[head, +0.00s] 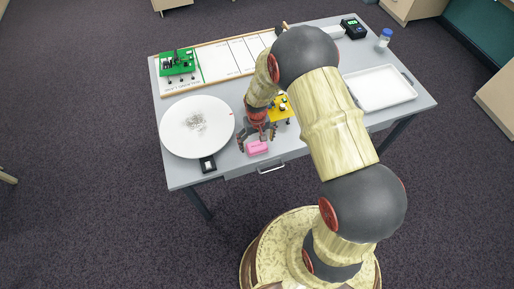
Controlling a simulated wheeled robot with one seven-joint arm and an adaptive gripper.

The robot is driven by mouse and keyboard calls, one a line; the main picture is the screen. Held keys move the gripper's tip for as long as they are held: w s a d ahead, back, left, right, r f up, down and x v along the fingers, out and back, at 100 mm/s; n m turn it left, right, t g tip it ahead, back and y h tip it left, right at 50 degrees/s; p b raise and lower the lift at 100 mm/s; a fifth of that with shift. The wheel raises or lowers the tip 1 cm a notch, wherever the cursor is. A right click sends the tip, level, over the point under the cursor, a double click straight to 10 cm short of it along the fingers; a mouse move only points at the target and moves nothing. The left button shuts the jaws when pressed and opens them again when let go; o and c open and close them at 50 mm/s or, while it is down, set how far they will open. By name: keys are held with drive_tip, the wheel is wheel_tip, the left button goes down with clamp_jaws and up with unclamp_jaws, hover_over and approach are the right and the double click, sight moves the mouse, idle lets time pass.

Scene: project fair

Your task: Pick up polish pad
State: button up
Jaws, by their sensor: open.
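A small pink block (257,148), which looks like the polish pad, lies near the front edge of the grey table. My gripper (256,139) points down right at the block, its fingers spread to either side of it. The gripper is open and holds nothing that I can see. I cannot tell whether the fingers touch the block. The gripper hides part of the table behind the block.
A white round plate (180,127) with grey bits and a small black item (208,164) are to the left. A yellow board (284,112) stands close behind the gripper. A green circuit board (177,63) is at back left, a white tray (367,98) at right.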

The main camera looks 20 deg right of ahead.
wheel_tip(320, 180, down, 3)
drive_tip(key=shift+r, duration=0.1)
drive_tip(key=c, duration=1.1)
drive_tip(key=shift+c, duration=0.5)
drive_tip(key=shift+r, duration=0.1)
drive_tip(key=shift+r, duration=0.45)
wheel_tip(320, 180, up, 3)
drive_tip(key=shift+f+p, duration=0.2)
drive_tip(key=shift+p, duration=0.15)
drive_tip(key=s+d+r+p, duration=0.2)
drive_tip(key=s+d+r, duration=0.1)
drive_tip(key=s+r, duration=0.6)
drive_tip(key=shift+s+d+r+p, duration=0.2)
drive_tip(key=shift+s+d+p, duration=0.15)
drive_tip(key=shift+s, duration=2)
